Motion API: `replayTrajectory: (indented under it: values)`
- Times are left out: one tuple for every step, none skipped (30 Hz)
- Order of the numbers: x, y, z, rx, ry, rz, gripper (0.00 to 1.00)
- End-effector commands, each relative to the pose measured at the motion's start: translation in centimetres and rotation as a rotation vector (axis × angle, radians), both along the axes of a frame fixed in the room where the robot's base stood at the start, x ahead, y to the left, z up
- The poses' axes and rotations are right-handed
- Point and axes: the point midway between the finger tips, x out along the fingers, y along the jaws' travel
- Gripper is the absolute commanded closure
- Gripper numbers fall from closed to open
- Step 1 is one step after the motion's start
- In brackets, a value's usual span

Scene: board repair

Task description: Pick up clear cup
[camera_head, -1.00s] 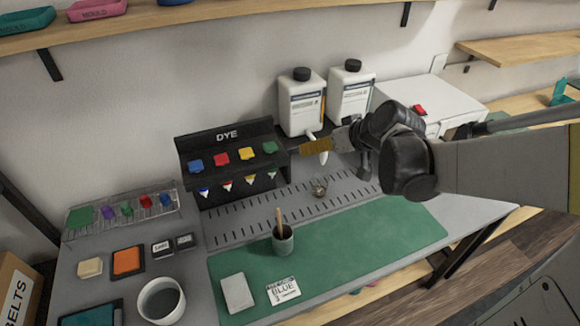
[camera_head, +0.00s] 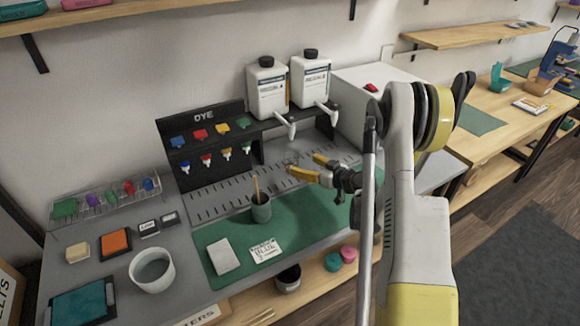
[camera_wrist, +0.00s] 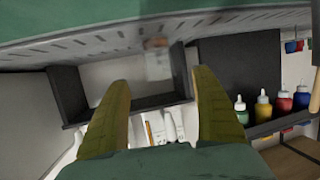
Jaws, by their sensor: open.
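The clear cup (camera_wrist: 157,62) shows in the upside-down wrist view, standing on the grey slotted surface beyond my fingertips. It lines up with the gap between my fingers and is apart from them. Its see-through wall is faint, with a brownish patch at its base. In the head view the cup is hard to make out near my fingertips. My gripper (camera_head: 303,163) is open and empty, its yellow fingers reaching over the slotted surface toward the dispenser; it also shows in the wrist view (camera_wrist: 158,80).
Two white bottles (camera_head: 267,90) with spouts stand on the black dye rack (camera_head: 203,142) behind. A grey pot (camera_head: 261,209) with a stick stands on the green mat (camera_head: 300,222). A white bowl (camera_head: 152,271) is at front left. A white box (camera_head: 350,90) stands at right.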

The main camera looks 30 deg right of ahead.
Motion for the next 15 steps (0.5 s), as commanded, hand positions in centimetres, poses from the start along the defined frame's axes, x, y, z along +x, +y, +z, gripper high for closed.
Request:
replayTrajectory:
  values:
    - [0.9, 0.3, -0.4, 0.0, 0.0, 0.002, 0.24]
    - [1.4, 0.4, -0.7, -0.001, 0.001, 0.003, 0.24]
    - [1.9, 0.5, -0.8, -0.001, 0.001, 0.003, 0.24]
    - [2.2, 0.6, -0.9, -0.002, 0.001, 0.003, 0.24]
    - [2.5, 0.6, -1.0, -0.002, 0.001, 0.002, 0.24]
    - [2.9, 0.7, -1.1, -0.001, 0.001, 0.001, 0.24]
    - [3.2, 0.8, -1.2, -0.001, 0.002, 0.001, 0.24]
    - [3.6, 0.9, -1.3, -0.001, 0.002, 0.002, 0.24]
    - [4.2, 1.0, -1.5, -0.001, 0.002, 0.003, 0.24]
    - [4.7, 1.1, -1.7, -0.001, 0.001, 0.002, 0.24]
    - [5.2, 1.2, -1.8, -0.001, 0.001, 0.002, 0.24]
    - [5.8, 1.3, -2.0, -0.001, 0.001, 0.002, 0.24]
    - [6.2, 1.4, -2.1, -0.001, 0.001, 0.002, 0.24]
    - [6.6, 1.5, -2.1, -0.001, 0.002, 0.002, 0.24]
    - [7.0, 1.6, -2.2, -0.001, 0.002, 0.002, 0.24]
